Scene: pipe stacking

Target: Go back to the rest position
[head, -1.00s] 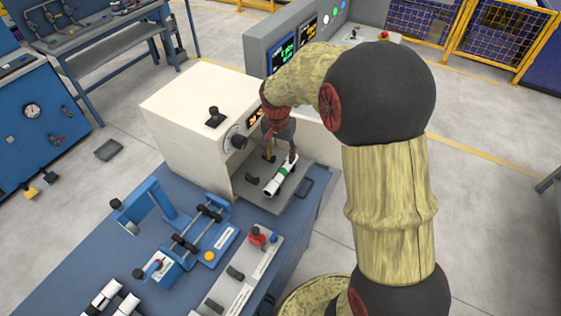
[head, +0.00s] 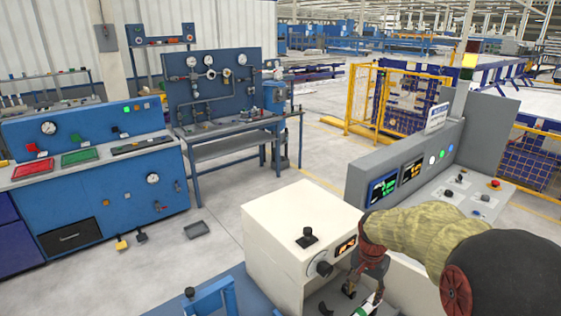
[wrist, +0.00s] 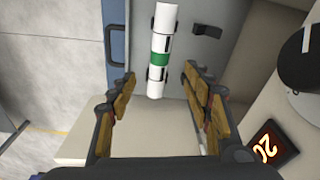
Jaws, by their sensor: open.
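My gripper (head: 364,284) is at the front of the white machine (head: 305,232), low in the head view. In the wrist view my gripper (wrist: 158,78) is open, its fingers spread wide to the left and right. A white pipe with a green band and black marks (wrist: 161,45) lies on the grey tray (wrist: 200,58). Its near end shows between the fingertips, with gaps on both sides, so it is not gripped. In the head view only a bit of the pipe (head: 366,308) shows at the bottom edge.
A grey control console (head: 420,155) with lit displays stands right behind my arm. The machine has a knob and a lit display (head: 346,246) close to my gripper. Blue benches (head: 90,190) stand at the back left. Open floor (head: 300,165) lies between.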

